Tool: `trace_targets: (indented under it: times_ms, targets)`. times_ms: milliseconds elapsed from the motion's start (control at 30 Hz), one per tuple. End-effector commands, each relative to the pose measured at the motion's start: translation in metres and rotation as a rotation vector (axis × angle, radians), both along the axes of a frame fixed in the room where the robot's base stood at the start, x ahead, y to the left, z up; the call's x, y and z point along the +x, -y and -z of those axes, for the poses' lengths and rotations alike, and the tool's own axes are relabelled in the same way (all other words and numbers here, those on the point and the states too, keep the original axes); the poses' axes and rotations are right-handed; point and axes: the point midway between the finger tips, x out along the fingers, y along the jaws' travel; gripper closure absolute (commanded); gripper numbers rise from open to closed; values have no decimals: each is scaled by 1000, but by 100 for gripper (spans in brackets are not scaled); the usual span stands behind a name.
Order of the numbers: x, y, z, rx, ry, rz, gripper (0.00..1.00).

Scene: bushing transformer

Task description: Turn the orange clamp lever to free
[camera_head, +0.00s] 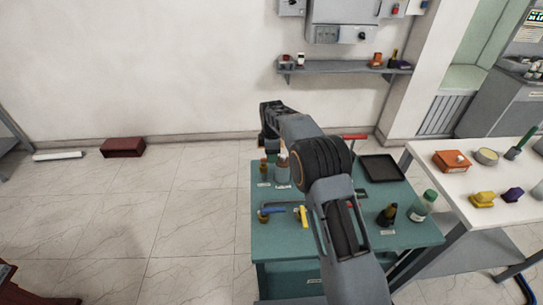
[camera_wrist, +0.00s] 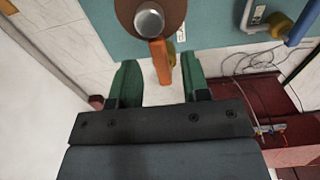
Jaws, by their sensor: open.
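My gripper (camera_wrist: 160,66) is open, with one green finger on each side of the lever. Gaps show between the lever and both fingers, so I see no contact; their difference in depth is hard to tell. In the head view my arm reaches over the teal bench (camera_head: 300,240), and the lever cannot be clearly made out there.
A blue-handled valve (camera_head: 270,210) and a yellow handle (camera_head: 302,215) stand on the bench's front left. A black tray (camera_head: 381,168) lies at its back right, with a bottle (camera_head: 424,206) nearer. A white table (camera_head: 465,190) adjoins on the right.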

Motion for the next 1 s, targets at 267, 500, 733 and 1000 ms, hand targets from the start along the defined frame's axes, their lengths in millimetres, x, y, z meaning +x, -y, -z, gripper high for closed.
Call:
trace_targets:
  times_ms: [267, 500, 733, 1000]
  targets:
    - [0, 0, 14, 0, 0, 0, 57]
    - [0, 0, 14, 0, 0, 0, 57]
    - [0, 0, 14, 0, 0, 0, 78]
    - [0, 0, 14, 0, 0, 0, 100]
